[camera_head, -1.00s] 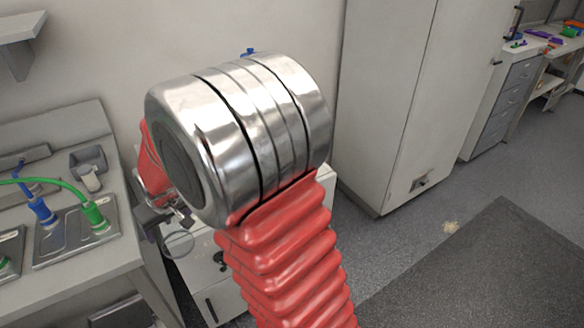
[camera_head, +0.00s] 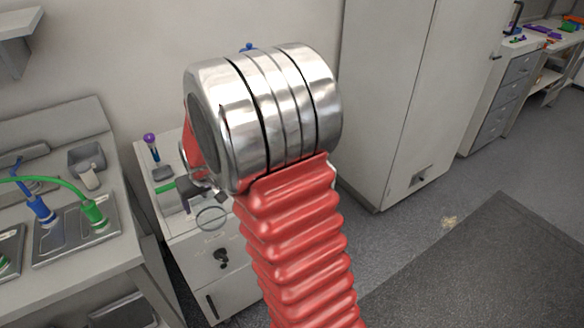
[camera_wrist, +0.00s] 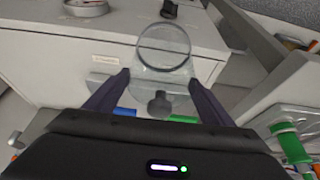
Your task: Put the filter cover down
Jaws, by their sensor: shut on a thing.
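The filter cover (camera_wrist: 163,48) is a clear, round disc with a thicker rim. In the wrist view it sits between the two dark fingers of my gripper (camera_wrist: 159,84), which is shut on its near part. In the head view the cover (camera_head: 212,218) shows as a pale ring below my gripper (camera_head: 200,190), in front of the small white cabinet (camera_head: 222,285). It looks held in the air, apart from the cabinet. My own arm hides part of the gripper and the cabinet top.
A purple-topped tool (camera_head: 150,140) stands on the cabinet top. A metal ring-shaped part (camera_wrist: 87,8) is on the cabinet top in the wrist view. To the left is a bench with blue and green connectors (camera_head: 94,214) and a grey holder (camera_head: 87,160). A tall cabinet (camera_head: 400,100) stands right.

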